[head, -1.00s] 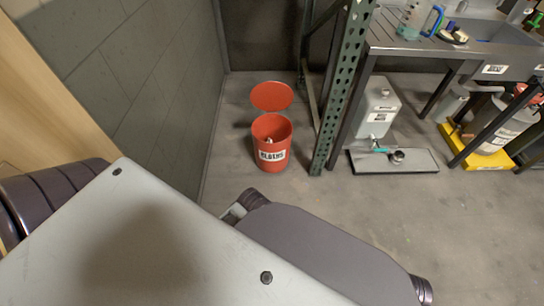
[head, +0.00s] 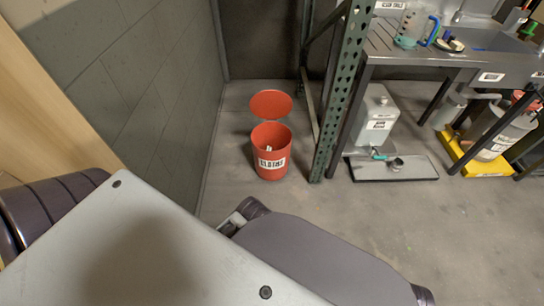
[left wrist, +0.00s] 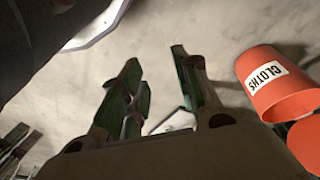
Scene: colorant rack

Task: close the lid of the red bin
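The red bin (head: 271,170) stands upright on the floor in the head view, with a white label and pale contents inside. Its round red lid (head: 271,104) is open, standing up behind the rim. In the left wrist view the bin (left wrist: 293,98) is at the right, labelled CLOTHS, with the lid (left wrist: 305,140) below it, cut by the frame edge. My left gripper (left wrist: 155,58) has its fingers apart with only floor between them; the bin is to their right, not touched. My right gripper is not in view.
A grey wall (head: 110,85) rises left of the bin. A green perforated rack post (head: 340,90) stands close on its right.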

